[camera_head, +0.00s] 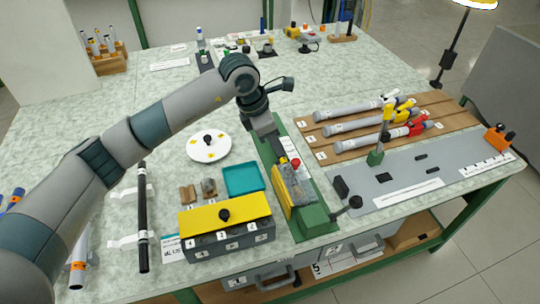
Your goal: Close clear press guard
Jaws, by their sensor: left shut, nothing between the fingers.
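The green press (316,218) stands near the table's front edge, with a clear guard (298,188) at its front part. The guard looks like a see-through box. Red and yellow parts show around it. I cannot tell for sure how far open or shut it is. My left arm comes in from the left and reaches over the table. My left gripper (272,146) points down at the press, just behind the guard. It is shut and empty. Its fingertips are small and partly lost against the press, so contact is unclear. My right gripper is not in view.
A yellow-lidded box (225,211) and a teal tray (243,179) stand left of the press. A grey panel (440,172) and wooden racks with rods (345,110) lie to the right. A white disc (209,149) lies behind the box.

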